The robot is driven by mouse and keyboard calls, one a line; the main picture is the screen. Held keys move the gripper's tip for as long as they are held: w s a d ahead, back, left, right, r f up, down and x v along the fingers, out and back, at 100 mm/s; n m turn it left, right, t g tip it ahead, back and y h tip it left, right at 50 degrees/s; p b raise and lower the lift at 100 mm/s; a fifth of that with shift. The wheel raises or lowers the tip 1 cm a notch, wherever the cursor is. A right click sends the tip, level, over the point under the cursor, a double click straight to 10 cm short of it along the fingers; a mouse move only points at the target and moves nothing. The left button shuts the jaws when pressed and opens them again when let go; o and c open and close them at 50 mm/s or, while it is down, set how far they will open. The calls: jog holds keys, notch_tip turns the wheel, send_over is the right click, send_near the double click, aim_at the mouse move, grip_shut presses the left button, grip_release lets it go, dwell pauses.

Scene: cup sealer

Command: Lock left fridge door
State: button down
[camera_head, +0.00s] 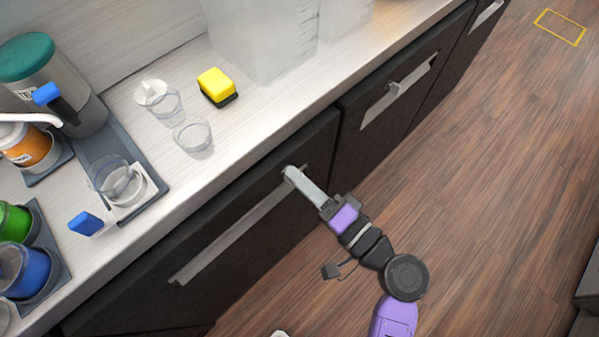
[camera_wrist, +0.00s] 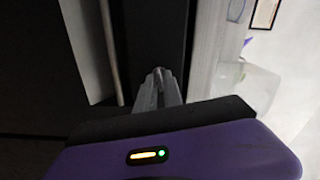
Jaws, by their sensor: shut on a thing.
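The left fridge door (camera_head: 270,240) is a dark panel under the counter, with a long pale handle strip (camera_head: 230,238) along its upper part. It looks closed. My gripper (camera_head: 289,171) reaches in from the lower right to the strip's right end, near the door's upper right corner. Its fingers are shut on a small part there, apparently the lock key, which they mostly hide. In the wrist view the fingertips (camera_wrist: 158,76) meet in front of a dark surface, and the part between them is too small to make out.
The right fridge door (camera_head: 415,100) has a similar strip with a small protruding lock piece (camera_head: 396,88).

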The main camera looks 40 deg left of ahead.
jog(key=shift+m+p, duration=0.65)
jog(key=shift+m, duration=0.65)
jog(key=shift+f, duration=0.1)
jog(key=c, duration=1.6)
grip_release()
jog(key=d, duration=0.7)
jog(key=shift+s+d+b, duration=0.3)
jog(key=shift+d, duration=0.1)
